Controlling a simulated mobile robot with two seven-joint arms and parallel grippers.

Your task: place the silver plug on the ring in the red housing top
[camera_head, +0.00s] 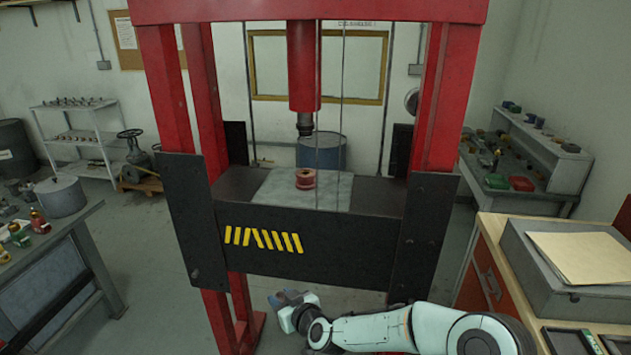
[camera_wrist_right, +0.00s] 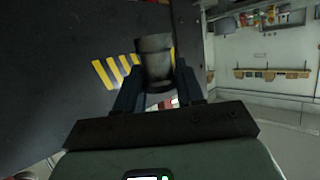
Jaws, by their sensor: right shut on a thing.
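The red housing (camera_head: 305,179) stands on a pale plate (camera_head: 275,188) on the bed of the red press. Its top opening is too small to make out, and I cannot see the ring in it. My right gripper (camera_head: 288,301) is low in front of the press, below the bed's black front panel and well apart from the housing. In the right wrist view, the gripper (camera_wrist_right: 157,82) is shut on the silver plug (camera_wrist_right: 155,62), a dull grey cylinder with a wider end, sticking out past the fingers. My left gripper is in neither view.
The press ram (camera_head: 303,75) hangs above the housing, with thin cables in front. Red press posts (camera_head: 445,100) and black side plates (camera_head: 428,235) flank the bed.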

